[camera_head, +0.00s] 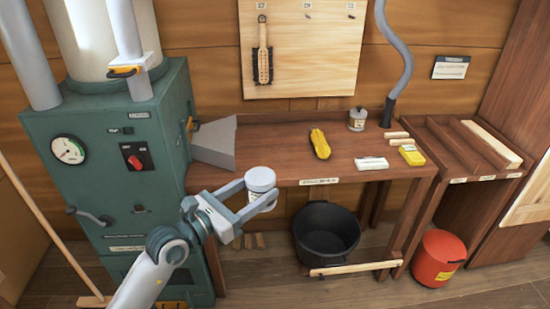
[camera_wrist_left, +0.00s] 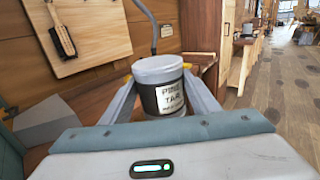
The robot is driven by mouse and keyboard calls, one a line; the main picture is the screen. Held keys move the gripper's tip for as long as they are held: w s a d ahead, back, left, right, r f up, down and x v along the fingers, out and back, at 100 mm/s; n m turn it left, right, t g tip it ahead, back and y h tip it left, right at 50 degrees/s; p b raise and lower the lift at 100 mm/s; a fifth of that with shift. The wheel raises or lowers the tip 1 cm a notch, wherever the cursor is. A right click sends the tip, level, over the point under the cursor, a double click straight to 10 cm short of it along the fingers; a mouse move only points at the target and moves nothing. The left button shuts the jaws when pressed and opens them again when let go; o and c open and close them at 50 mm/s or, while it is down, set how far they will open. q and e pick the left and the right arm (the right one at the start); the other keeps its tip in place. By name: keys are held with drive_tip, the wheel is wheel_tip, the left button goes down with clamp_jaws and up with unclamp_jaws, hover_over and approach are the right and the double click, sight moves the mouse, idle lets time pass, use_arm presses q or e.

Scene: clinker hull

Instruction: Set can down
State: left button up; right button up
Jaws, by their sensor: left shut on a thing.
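A pale can with a light lid (camera_head: 260,180) is between the fingers of my left gripper (camera_head: 258,196), which is shut on it. The left wrist view shows the same can (camera_wrist_left: 160,84) upright, with a white label reading "PINE TAR" and a dark body, a finger on each side. In the head view the can is in front of the wooden bench (camera_head: 290,165), near its front edge; I cannot tell its exact height above it. A smaller grey can (camera_head: 357,119) stands at the back of the bench. My right gripper is not in view.
A green machine (camera_head: 95,190) stands left. A black tub (camera_head: 326,235) and a red bucket (camera_head: 438,258) are on the floor.

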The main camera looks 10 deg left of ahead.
use_arm(q)
drive_tip(key=s+a+f, duration=0.1)
drive_tip(key=s+a, duration=0.1)
drive_tip(key=s, duration=0.4)
drive_tip(key=s+a+f+y, duration=0.1)
drive_tip(key=s+a+f, duration=0.1)
drive_tip(key=s, duration=0.4)
drive_tip(key=shift+a+n+t, duration=0.4)
drive_tip(key=shift+a, duration=0.05)
drive_tip(key=shift+a+f+y, duration=0.1)
drive_tip(key=shift+f+y, duration=0.05)
drive_tip(key=shift+y, duration=0.15)
